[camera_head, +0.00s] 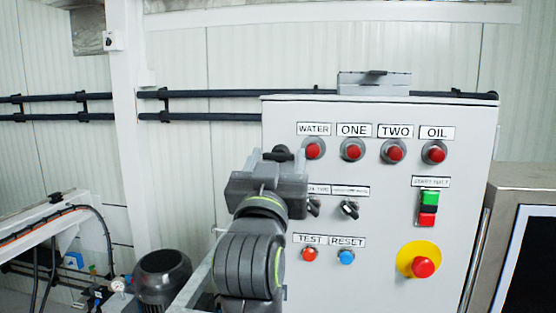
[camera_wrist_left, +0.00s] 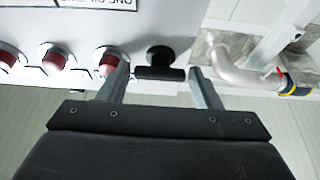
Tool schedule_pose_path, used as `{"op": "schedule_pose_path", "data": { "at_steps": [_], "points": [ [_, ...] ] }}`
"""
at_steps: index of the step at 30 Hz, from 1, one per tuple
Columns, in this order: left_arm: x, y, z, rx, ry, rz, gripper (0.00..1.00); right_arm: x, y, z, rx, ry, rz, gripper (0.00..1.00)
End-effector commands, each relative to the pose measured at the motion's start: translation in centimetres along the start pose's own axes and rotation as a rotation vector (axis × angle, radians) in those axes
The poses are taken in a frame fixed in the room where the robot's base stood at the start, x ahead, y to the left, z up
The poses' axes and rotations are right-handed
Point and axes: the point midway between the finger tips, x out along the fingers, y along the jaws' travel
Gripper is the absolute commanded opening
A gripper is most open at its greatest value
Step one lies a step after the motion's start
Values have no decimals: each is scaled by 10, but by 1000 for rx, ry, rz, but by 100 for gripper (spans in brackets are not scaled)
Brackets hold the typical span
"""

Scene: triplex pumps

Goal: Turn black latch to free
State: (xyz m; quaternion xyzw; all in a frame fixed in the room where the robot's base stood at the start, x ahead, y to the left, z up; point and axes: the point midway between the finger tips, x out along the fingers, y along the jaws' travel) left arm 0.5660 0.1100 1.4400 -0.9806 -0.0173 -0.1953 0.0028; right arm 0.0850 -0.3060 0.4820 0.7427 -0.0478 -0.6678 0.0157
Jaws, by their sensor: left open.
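The black latch (camera_head: 283,153) is at the upper left of the grey control panel (camera_head: 380,270), left of the red WATER button. In the left wrist view the black latch (camera_wrist_left: 160,70) has a bar-shaped handle lying across the picture. In the left wrist view the left gripper (camera_wrist_left: 159,88) is open, with one finger on each side of the latch and gaps between. My right gripper is not in view.
A row of red buttons (camera_head: 352,149) runs right of the latch. Two black selector switches (camera_head: 350,209) sit close to my left arm. A red stop button (camera_head: 424,267) on a yellow disc is at lower right. A grey pipe (camera_wrist_left: 240,78) shows beyond the panel's edge.

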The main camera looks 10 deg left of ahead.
Motion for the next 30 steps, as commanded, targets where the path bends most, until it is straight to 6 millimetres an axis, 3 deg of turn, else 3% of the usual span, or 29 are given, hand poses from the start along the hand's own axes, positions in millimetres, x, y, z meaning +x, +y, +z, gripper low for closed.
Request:
{"op": "schedule_pose_path", "data": {
  "at_steps": [2, 9, 20, 30],
  "points": [
    [0, 0, 0, 0, 0, 0, 57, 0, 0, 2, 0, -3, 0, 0],
    [0, 0, 0, 0, 0, 0, 26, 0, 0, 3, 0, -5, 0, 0],
    [1, -1, 0, 61, -1, 23, 26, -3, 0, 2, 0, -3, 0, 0],
    [1, -2, -1, 298, -1, 122, 26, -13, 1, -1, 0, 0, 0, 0]
  ]
}}
